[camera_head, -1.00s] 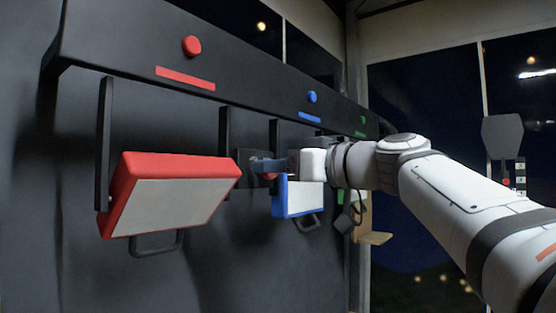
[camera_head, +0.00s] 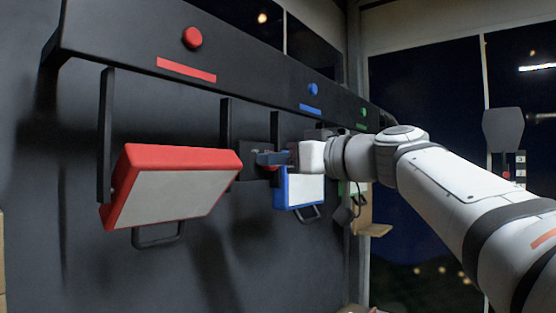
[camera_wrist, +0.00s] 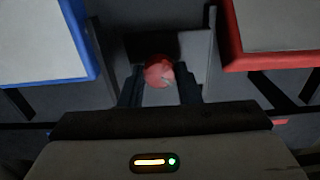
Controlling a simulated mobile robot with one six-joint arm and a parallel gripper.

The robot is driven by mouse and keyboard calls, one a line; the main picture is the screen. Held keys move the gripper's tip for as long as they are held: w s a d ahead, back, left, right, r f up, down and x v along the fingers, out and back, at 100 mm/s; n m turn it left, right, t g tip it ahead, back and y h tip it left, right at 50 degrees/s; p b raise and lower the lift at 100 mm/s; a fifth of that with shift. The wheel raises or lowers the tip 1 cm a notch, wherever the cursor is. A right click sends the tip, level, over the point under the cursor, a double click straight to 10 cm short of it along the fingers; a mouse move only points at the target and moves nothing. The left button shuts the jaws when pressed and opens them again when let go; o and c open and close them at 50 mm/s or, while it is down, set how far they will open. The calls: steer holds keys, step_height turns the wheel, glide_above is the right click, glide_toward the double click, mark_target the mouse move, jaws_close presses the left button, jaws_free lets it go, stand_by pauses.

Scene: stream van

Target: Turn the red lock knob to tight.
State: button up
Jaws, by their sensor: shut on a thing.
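The red lock knob (camera_wrist: 158,70) is round and sits on a dark plate on the black wall. In the wrist view it is between the two dark fingers of my gripper (camera_wrist: 160,84), which is shut on it. In the head view my gripper (camera_head: 270,160) reaches in from the right to the dark plate (camera_head: 248,164). The red knob (camera_head: 269,169) is mostly hidden there behind the fingers. I cannot read any tight mark.
A red-framed panel (camera_head: 165,198) hangs left of the knob, and a blue-framed panel (camera_head: 306,187) hangs just to its right, close to my gripper. A black rail (camera_head: 260,85) above carries a red button (camera_head: 192,38), a blue button (camera_head: 313,89) and a green button (camera_head: 363,112).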

steer(key=shift+m, duration=0.4)
steer(key=shift+w+d+m+b, duration=0.1)
steer(key=shift+m+b, duration=0.6)
steer(key=shift+m, duration=7.8)
steer(key=shift+f, duration=0.1)
steer(key=o, duration=1)
steer(key=shift+f, duration=0.1)
